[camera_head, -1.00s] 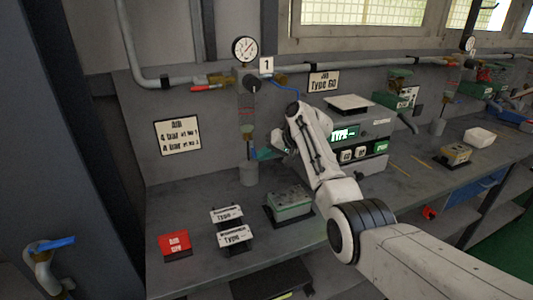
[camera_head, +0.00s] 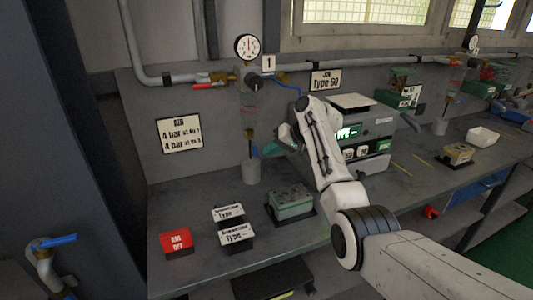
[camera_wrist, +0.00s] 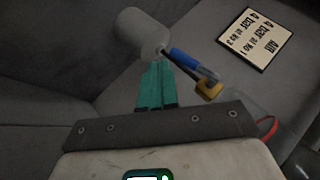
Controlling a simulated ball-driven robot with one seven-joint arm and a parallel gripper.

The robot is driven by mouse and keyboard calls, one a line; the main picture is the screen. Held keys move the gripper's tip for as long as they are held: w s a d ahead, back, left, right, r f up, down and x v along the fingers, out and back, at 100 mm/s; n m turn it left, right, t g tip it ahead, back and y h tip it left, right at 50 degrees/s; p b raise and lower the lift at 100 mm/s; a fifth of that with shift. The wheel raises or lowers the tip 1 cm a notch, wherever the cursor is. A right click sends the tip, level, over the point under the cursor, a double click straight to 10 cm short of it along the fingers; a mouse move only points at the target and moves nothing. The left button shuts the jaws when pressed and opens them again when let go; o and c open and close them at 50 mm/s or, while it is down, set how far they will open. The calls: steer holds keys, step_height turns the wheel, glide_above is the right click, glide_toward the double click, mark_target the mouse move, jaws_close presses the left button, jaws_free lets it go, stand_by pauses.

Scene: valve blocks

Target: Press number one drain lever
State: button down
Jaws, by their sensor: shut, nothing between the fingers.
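Station one carries the plate "1" (camera_head: 268,63). Below its clear bowl (camera_head: 247,100) is a brass drain fitting with a small blue lever (camera_head: 254,151), just above a grey cup (camera_head: 251,174). In the wrist view the blue drain lever (camera_wrist: 190,63) slants beside the brass fitting (camera_wrist: 209,90), with the cup (camera_wrist: 142,35) past the fingertips. My gripper (camera_head: 271,150) has teal fingers, closed together and empty, just right of the lever in the head view. The fingers (camera_wrist: 156,72) look very close to the lever; I cannot tell whether they touch.
A gauge (camera_head: 248,46) and a red-handled valve (camera_head: 205,86) sit on the pipe above. A pressure sign (camera_head: 179,134) hangs left. The bench holds a red card (camera_head: 176,241), two type cards (camera_head: 232,222) and a green block (camera_head: 291,203). A grey instrument (camera_head: 368,130) stands behind my arm.

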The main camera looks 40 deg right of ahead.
steer(key=v, duration=0.4)
steer(key=shift+s+d+r, duration=0.1)
steer(key=shift+s+r, duration=0.2)
stand_by(0.3)
